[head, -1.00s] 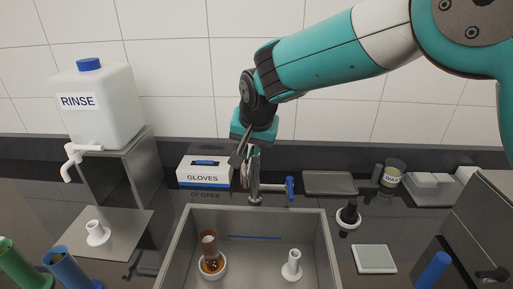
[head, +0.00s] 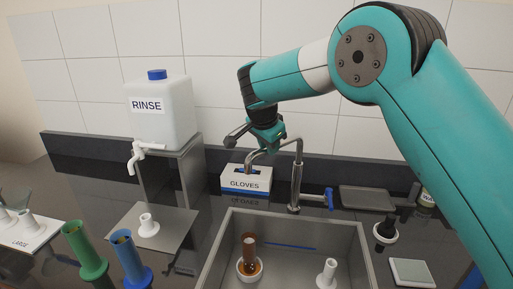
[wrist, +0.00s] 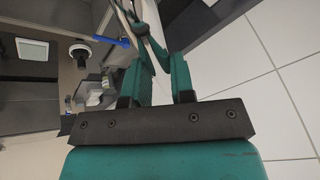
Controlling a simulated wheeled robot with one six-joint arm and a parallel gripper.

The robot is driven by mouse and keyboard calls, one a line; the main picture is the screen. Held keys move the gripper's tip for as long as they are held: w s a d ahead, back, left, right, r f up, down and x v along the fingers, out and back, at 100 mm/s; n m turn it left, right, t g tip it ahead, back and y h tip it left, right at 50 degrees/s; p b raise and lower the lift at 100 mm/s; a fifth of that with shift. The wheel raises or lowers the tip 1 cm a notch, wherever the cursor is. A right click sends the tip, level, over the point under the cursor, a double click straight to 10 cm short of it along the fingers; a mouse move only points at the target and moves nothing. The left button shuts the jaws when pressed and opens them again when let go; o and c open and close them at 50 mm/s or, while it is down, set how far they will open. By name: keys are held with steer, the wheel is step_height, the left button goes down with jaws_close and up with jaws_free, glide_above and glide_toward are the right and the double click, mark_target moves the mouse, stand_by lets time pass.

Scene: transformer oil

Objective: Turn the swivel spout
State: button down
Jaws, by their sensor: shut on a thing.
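The silver faucet post (head: 296,185) stands behind the sink. Its swivel spout (head: 280,148) arches out to the left from the top of the post, with its end above the gloves box. My gripper (head: 257,146) is at the outer part of the spout, left of the post, and is shut on it. In the wrist view the fingers (wrist: 163,72) reach up the picture, with the curved metal spout (wrist: 148,38) by their tips. The exact contact is hard to make out.
The gloves box (head: 245,180) is below my gripper. The rinse jug (head: 160,112) stands on a raised stand to the left. The blue faucet handle (head: 329,198) is right of the post. The sink (head: 222,245) holds a brown vessel (head: 249,252) and a white funnel (head: 327,273).

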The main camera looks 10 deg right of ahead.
steer(key=shift+w+r, duration=0.1)
stand_by(0.3)
steer(key=c, duration=1)
jaws_free()
steer(key=shift+o, duration=0.2)
steer(key=v, duration=1.7)
steer(key=shift+p, duration=0.4)
steer(key=shift+a+r, duration=0.15)
